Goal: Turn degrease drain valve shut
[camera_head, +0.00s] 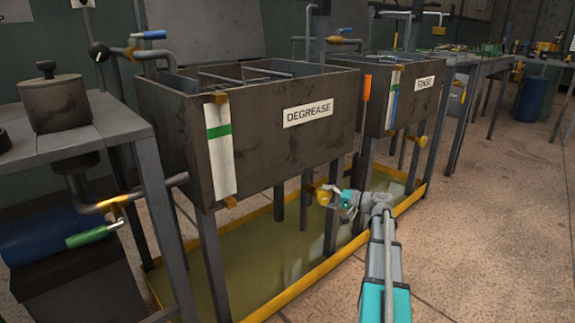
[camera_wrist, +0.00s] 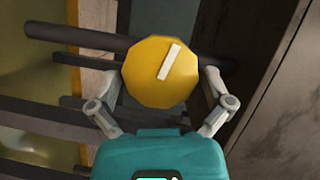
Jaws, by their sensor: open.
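The degrease drain valve is a yellow many-sided knob (camera_wrist: 162,72) with a white bar mark, tilted a little right of upright in the wrist view. It also shows small in the head view (camera_head: 324,196), below the front of the grey tank labelled DEGREASE (camera_head: 250,125). My gripper (camera_wrist: 160,85) is open, with one finger on each side of the knob. I cannot tell whether the fingers touch it. In the head view my gripper (camera_head: 338,197) is at the knob from the right. The pipe behind the knob is partly hidden.
A yellow-edged drip tray (camera_head: 290,287) lies under the tanks. The RINSE tank (camera_head: 400,95) with its own yellow knob (camera_head: 422,141) stands to the right. A bench with a pot (camera_head: 55,103) and a green-handled valve (camera_head: 95,235) is at left. Open floor lies at right.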

